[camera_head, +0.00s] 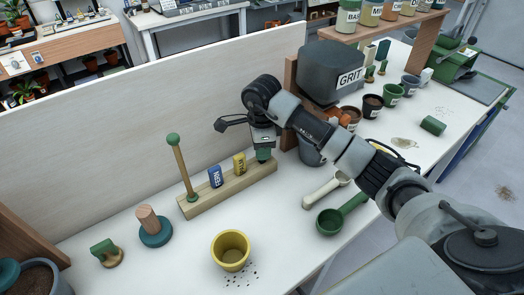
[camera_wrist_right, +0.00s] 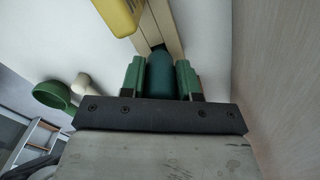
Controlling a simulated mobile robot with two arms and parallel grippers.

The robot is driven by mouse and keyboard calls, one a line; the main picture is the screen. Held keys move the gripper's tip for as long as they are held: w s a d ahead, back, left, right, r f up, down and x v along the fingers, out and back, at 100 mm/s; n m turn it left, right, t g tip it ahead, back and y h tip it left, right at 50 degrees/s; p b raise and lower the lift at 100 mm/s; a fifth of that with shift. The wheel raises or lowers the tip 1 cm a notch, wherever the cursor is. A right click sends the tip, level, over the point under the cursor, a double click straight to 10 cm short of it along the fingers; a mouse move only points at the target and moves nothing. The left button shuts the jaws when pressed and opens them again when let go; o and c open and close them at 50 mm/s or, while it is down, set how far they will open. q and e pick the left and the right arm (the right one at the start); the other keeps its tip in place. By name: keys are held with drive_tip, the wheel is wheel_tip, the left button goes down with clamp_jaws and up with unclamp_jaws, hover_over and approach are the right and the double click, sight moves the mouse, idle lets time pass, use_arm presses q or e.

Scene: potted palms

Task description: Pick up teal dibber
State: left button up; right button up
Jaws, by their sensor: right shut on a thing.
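The teal dibber (camera_wrist_right: 161,75) shows between the two green fingers of my right gripper (camera_wrist_right: 161,78) in the right wrist view. The fingers are shut on it from both sides. In the head view my right gripper (camera_head: 264,152) is over the right end of the wooden rack (camera_head: 210,197), and the dibber is mostly hidden by the gripper there. I cannot tell whether its lower end is still in the rack. My left gripper is not in view.
In the rack stand a green-knobbed stick (camera_head: 180,165), a blue block (camera_head: 215,176) and a yellow block (camera_head: 239,163). A pale panel (camera_head: 120,135) stands behind.

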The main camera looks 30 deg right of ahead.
wheel_tip(320, 180, up, 10)
idle(0.6)
